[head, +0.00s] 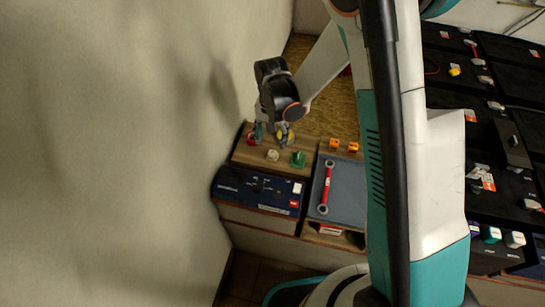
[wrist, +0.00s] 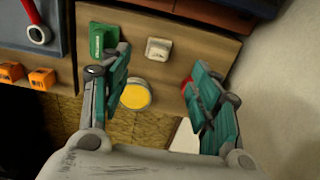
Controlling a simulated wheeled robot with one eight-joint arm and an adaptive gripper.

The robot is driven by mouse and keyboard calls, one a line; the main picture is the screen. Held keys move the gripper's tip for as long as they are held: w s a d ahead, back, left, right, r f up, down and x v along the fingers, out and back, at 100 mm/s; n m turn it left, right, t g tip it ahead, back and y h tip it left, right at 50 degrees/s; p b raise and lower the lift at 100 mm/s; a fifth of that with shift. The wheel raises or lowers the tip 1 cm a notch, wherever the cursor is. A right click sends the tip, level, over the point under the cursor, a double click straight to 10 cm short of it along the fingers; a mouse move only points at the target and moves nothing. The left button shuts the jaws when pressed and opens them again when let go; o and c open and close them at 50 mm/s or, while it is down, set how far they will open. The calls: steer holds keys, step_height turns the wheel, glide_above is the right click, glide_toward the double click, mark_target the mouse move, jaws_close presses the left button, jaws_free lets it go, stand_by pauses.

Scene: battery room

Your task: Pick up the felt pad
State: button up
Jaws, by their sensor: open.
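My gripper (head: 270,133) is open and points down over the wooden board beside the wall. In the wrist view its fingers (wrist: 158,75) are spread, with nothing held between them. A round yellow piece with a pale rim (wrist: 136,95) lies between the fingers, closer to the left one. A small off-white squarish piece (wrist: 158,48) lies farther up, also between the fingers. A green piece (wrist: 103,39) is beyond the left finger, and a red piece (wrist: 187,82) is partly hidden by the right finger. I cannot tell for sure which is the felt pad.
Two orange blocks (head: 343,146) sit right of the board. A red wrench (head: 326,187) lies on a grey mat (head: 347,193). A dark blue case (head: 255,192) is in front of the board. The wall (head: 130,150) is close on the left.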

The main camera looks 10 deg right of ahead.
steer(key=b, duration=0.1)
glide_above(272, 152)
step_height(272, 152, down, 4)
steer(key=shift+s+a+f, duration=0.1)
steer(key=shift+w+f+b, duration=0.2)
steer(key=shift+f+b, duration=1.35)
steer(key=shift+f, duration=1.1)
steer(key=shift+c, duration=0.3)
steer(key=c, duration=1)
steer(key=shift+o, duration=0.2)
steer(key=shift+r, duration=0.15)
step_height(272, 152, up, 20)
steer(key=p, duration=0.7)
steer(key=shift+p, duration=0.3)
